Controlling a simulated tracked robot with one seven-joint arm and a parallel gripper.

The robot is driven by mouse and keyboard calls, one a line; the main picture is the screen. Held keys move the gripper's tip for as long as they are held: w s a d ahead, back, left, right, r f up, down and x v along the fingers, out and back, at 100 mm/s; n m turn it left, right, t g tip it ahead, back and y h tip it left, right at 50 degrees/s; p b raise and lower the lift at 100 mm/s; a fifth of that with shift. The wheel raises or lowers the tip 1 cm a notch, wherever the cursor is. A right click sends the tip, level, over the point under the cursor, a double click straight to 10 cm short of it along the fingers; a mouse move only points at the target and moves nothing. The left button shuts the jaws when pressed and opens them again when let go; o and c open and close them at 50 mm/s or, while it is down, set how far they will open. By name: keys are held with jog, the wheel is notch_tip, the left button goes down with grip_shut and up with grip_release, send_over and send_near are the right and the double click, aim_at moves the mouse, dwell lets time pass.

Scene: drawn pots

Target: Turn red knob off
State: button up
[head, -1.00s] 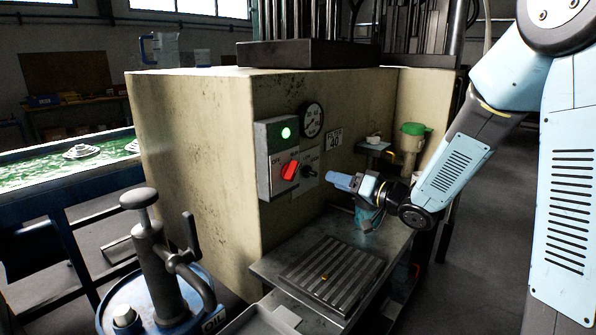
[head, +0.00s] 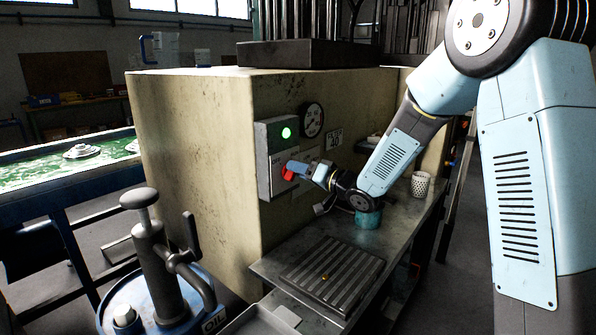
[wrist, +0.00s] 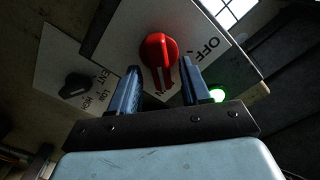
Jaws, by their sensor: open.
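The red knob (head: 288,172) is on the front of a grey control box (head: 263,160) fixed to the beige machine. In the wrist view the red knob (wrist: 158,52) stands just beyond and between my fingertips, its handle pointing toward the "ON" marking, which it partly hides. "OFF" is printed to its upper right. My gripper (head: 297,168) has its fingers close to the knob; in the wrist view the open gripper (wrist: 160,80) has one blue finger on each side of the knob's lower end. I cannot tell whether they touch it.
A lit green lamp (head: 286,133) sits above the red knob. A black knob (wrist: 75,87) is on a neighbouring plate. A gauge (head: 312,120) is on the machine wall. A slotted metal table (head: 333,272) lies below my arm, with a white cup (head: 420,184) farther right.

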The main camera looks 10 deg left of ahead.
jog(key=shift+w+a, duration=0.25)
jog(key=shift+a, duration=0.15)
jog(key=shift+c, duration=0.5)
grip_shut()
